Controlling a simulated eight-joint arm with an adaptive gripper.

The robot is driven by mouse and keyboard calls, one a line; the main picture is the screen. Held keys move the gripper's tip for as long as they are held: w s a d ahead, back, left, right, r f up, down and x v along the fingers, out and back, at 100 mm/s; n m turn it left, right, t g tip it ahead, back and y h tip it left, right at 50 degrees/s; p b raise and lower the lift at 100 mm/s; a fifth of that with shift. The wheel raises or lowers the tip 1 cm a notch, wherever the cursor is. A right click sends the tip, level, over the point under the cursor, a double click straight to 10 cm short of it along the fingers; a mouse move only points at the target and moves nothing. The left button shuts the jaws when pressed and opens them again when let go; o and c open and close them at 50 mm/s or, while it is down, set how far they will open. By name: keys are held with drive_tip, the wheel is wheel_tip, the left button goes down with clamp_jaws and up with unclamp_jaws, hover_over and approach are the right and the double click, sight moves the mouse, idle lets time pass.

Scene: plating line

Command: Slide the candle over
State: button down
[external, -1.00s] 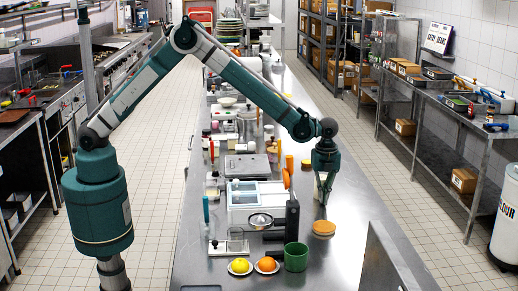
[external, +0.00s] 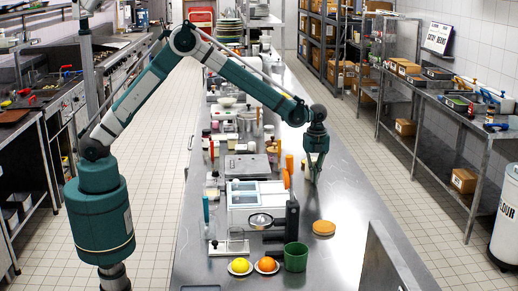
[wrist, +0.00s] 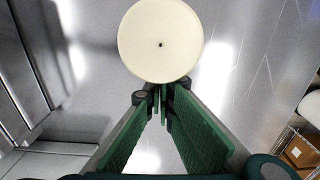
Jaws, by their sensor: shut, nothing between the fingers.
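The candle (wrist: 160,42) shows in the wrist view as a round cream top with a dark wick dot, just beyond my fingertips. My gripper (external: 315,182) points down above the counter and also shows in the wrist view (wrist: 160,92). Its green-padded fingers meet at the tips with nothing between them. A gap separates it from the tan-topped piece in the external view.
A green cup (external: 296,257), an orange (external: 267,265) and a lemon (external: 240,266) stand at the near end. A white and grey machine (external: 243,194) and a dark upright block (external: 292,217) stand to the left. The counter right of my gripper is clear.

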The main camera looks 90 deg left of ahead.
drive_tip(key=shift+a, duration=0.35)
drive_tip(key=shift+d, duration=0.15)
drive_tip(key=shift+d, duration=0.55)
drive_tip(key=d, duration=0.2)
drive_tip(key=shift+d+r+b, duration=0.25)
drive_tip(key=shift+d+b, duration=0.1)
wheel_tip(320, 180, up, 10)
drive_tip(key=shift+f+p, duration=0.25)
drive_tip(key=shift+p, duration=0.1)
drive_tip(key=shift+s+r, duration=0.1)
